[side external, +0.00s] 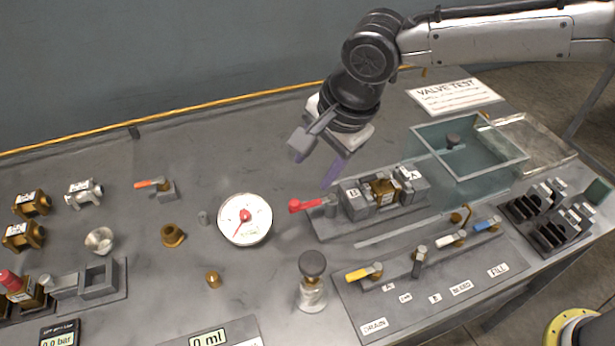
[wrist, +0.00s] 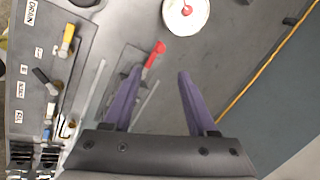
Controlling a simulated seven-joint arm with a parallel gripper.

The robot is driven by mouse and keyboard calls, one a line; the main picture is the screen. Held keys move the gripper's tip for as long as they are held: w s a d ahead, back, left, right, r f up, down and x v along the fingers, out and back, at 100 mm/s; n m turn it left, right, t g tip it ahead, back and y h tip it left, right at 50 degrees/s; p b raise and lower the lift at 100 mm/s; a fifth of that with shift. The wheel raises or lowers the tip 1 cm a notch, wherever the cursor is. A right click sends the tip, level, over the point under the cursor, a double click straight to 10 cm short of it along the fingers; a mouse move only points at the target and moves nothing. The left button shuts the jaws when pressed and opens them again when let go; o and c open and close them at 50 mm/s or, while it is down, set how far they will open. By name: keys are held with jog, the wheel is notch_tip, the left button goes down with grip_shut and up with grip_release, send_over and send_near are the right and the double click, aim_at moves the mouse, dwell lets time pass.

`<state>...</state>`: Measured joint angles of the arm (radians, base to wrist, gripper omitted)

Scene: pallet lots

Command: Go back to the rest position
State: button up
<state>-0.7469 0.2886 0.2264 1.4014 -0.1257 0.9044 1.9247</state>
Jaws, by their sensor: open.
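My gripper (wrist: 155,85) is open and empty, with two purple fingers spread apart in the wrist view. In the side external view my gripper (side external: 312,162) hangs in the air above the bench. It is up and to the left of the valve fixture (side external: 325,228), which holds a brass valve body (side external: 383,190) between grey blocks. A red-handled lever (side external: 305,205) sits at the left end of that fixture. In the wrist view the red lever (wrist: 155,53) shows beyond and between the fingers. Nothing is held.
A round dial gauge (side external: 245,218) lies on the bench (side external: 120,170). A clear tank (side external: 470,185) stands at right. A valve panel (side external: 345,290) with coloured levers is in front. Loose brass fittings (side external: 30,204) lie at left. The bench toward the back is mostly clear.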

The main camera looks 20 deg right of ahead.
jog(key=shift+v, duration=0.8)
